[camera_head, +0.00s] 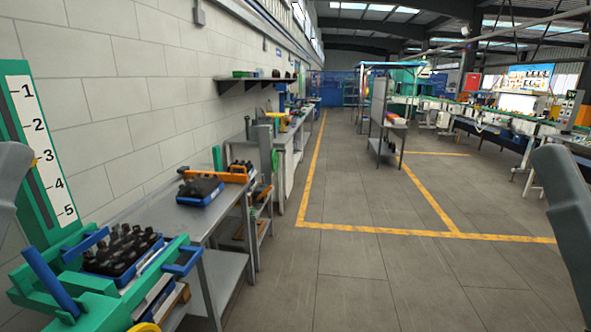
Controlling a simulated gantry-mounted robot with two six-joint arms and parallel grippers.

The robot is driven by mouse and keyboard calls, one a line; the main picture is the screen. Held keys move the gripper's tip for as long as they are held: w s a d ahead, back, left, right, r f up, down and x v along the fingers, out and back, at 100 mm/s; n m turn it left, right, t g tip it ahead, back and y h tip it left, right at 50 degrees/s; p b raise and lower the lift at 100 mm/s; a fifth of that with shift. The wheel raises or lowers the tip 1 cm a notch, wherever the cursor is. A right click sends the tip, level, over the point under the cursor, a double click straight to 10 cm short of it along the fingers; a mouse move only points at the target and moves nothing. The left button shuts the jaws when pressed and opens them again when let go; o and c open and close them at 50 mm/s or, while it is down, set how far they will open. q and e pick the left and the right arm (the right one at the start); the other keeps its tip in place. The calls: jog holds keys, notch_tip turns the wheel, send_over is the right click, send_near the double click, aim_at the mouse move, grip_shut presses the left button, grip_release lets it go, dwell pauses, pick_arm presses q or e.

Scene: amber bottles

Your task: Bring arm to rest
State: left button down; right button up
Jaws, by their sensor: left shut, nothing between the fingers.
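No fingertips of my left or right gripper show in this view. A smooth grey part, which looks like a piece of my left arm, cuts in at the left edge. A larger grey part, which looks like a piece of my right arm, stands at the right edge. Neither part is seen touching anything. No amber bottles can be made out.
A green stand (45,207) with a 1-to-5 scale and a blue tray (137,275) of dark parts are at the near left. A metal workbench (150,211) with another blue tray (200,192) runs along the wall. The tiled floor (350,270) in the middle is clear.

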notch_tip(320, 180, up, 35)
jog(key=p, duration=3.1)
jog(key=shift+f, duration=0.15)
